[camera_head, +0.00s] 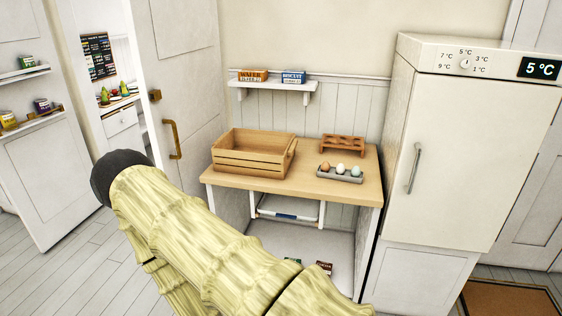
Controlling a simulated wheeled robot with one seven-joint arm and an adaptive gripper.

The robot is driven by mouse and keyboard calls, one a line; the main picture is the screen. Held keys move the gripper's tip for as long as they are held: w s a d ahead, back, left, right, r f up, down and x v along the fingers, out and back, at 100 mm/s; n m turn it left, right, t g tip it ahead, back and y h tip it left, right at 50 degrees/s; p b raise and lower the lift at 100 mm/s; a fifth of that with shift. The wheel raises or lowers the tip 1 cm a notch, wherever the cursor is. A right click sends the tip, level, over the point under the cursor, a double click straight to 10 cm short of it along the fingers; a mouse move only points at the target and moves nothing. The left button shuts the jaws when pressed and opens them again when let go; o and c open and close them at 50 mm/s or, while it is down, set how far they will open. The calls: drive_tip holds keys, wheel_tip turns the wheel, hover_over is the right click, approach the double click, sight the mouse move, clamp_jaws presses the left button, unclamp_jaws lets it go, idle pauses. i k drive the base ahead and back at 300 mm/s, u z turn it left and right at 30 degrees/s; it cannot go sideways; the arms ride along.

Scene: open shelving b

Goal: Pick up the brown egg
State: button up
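The brown egg (325,166) sits at the left end of a small grey egg tray (340,176) on the wooden-topped table. A white egg (340,168) is beside it in the middle, and a pale blue egg (356,171) is at the right end. My arm crosses the lower left and middle of the picture, in front of the table and below the eggs. My gripper is not identifiable in this view, so its opening cannot be seen.
A wooden crate (250,166) stands on the tabletop (310,186) left of the eggs. A wooden rack (343,144) is behind them. A white fridge (455,150) stands close to the right. A small wall shelf (273,84) holds boxes above.

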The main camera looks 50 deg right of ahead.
sight(325, 166)
drive_tip(key=z, duration=0.15)
drive_tip(key=i, duration=1)
drive_tip(key=z, duration=1.15)
drive_tip(key=i, duration=0.55)
drive_tip(key=z, duration=0.5)
